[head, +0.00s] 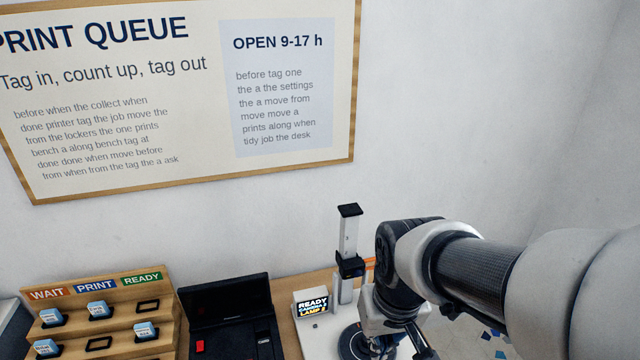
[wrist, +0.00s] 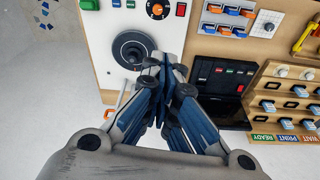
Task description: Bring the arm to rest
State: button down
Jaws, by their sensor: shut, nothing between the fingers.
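My arm (head: 480,265) reaches in from the right of the head view, bent at a dark joint near the white stand. In the wrist view my gripper (wrist: 165,72) has its blue-grey fingers together and nothing between them. It is above the white base plate (wrist: 112,75), close to its black round disc (wrist: 133,48) in the picture. I cannot tell how high it is above the plate. In the head view the fingertips are not clearly seen; the lower arm runs off the bottom edge.
A white column stand (head: 348,240) and small lit screen (head: 313,306) stand beside my arm. A black open case (head: 230,310) and a wooden rack (head: 135,292) with tags are left. Clips (wrist: 228,12) and an orange dial (wrist: 158,10) are on the bench. Floor (wrist: 40,90) shows beyond its edge.

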jog(key=s+d+r+t, duration=0.1)
jog(key=s+d+r, duration=0.1)
jog(key=s, duration=0.4)
jog(key=s+d+r+m+t, duration=0.1)
jog(key=s+d+r, duration=0.1)
jog(key=s+r, duration=0.2)
jog(key=shift+s+d, duration=0.25)
jog(key=shift+s, duration=0.6)
